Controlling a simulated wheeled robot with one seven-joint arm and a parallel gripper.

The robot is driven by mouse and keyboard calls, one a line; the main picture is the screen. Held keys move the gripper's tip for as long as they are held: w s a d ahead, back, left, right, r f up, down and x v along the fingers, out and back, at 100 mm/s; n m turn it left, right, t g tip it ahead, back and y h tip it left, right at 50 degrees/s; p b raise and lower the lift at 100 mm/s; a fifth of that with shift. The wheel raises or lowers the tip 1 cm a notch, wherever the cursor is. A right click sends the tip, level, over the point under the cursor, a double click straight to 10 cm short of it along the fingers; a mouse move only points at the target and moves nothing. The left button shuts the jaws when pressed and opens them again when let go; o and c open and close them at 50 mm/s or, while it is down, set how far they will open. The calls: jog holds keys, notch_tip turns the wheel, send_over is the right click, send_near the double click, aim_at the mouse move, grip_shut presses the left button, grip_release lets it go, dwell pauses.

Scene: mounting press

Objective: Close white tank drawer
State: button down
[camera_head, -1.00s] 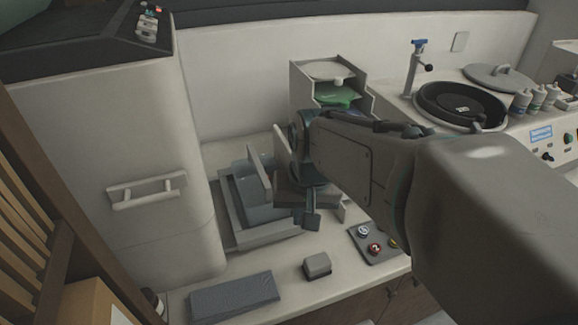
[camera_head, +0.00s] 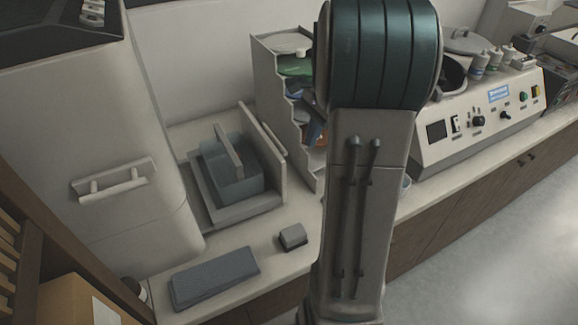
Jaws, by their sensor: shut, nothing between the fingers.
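The white tank drawer (camera_head: 264,139) stands pulled out on the counter beside the tall white cabinet (camera_head: 95,150). Its upright white front panel is on the right, apart from the cabinet's side. A blue-grey tank (camera_head: 235,188) with a raised upright plate sits in the drawer's grey tray. My arm stands upright in the picture, right of the drawer and apart from it in the picture. My gripper is out of view.
A grey folded mat (camera_head: 214,277) and a small grey block (camera_head: 292,237) lie on the counter before the drawer. A stepped rack (camera_head: 268,75) stands behind it, partly hidden by my arm. A control console (camera_head: 470,125) is at right.

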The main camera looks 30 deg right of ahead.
jog(key=a+f+p, duration=0.1)
jog(key=a+f, duration=0.5)
jog(key=f, duration=0.2)
jog(key=shift+f+p, duration=0.2)
jog(key=shift+p, duration=0.15)
jog(key=shift+a, duration=0.15)
send_over(241, 205)
jog(key=shift+a+p, duration=0.15)
jog(key=shift+p, duration=0.2)
